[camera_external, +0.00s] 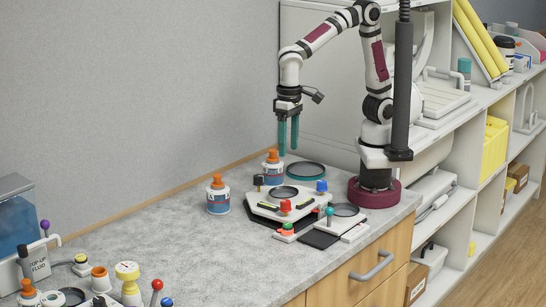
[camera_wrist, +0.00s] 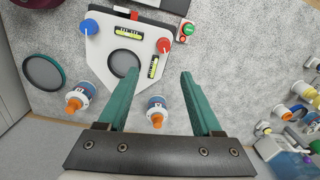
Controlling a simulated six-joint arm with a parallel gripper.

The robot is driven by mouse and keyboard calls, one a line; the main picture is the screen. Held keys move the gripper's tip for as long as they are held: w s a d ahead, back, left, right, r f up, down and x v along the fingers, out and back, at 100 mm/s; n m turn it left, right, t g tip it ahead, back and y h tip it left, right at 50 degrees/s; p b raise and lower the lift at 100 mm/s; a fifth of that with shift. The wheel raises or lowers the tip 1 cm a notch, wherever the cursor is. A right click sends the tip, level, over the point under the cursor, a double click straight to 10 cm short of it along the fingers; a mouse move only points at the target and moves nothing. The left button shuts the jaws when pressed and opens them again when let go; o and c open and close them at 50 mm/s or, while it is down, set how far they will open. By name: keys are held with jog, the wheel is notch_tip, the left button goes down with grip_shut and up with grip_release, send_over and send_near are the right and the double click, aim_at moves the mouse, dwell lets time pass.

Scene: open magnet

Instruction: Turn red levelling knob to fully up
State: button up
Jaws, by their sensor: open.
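The red levelling knob (camera_external: 285,206) stands on the near edge of a pale levelling plate (camera_external: 262,207). It also shows in the wrist view (camera_wrist: 164,45), at the plate's right corner, with a small pale mark on it; its exact setting is too small to read. A blue knob (camera_wrist: 90,27) sits at another corner, and a black knob (camera_external: 258,181) at the far left. Two yellow-green level vials (camera_wrist: 129,33) lie on the plate. My gripper (camera_external: 288,135) hangs fingers down, open and empty, above the far side of the plate, clear of the red knob.
A red-and-green button box (camera_wrist: 187,28) is close to the red knob. A dark round dish (camera_external: 305,170) lies behind.

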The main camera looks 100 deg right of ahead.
aim_at(285, 201)
jog(key=f, duration=1)
jog(key=a+f, duration=0.1)
jog(key=f, duration=0.5)
jog(key=shift+w+a, duration=0.1)
jog(key=shift+w, duration=0.3)
grip_shut()
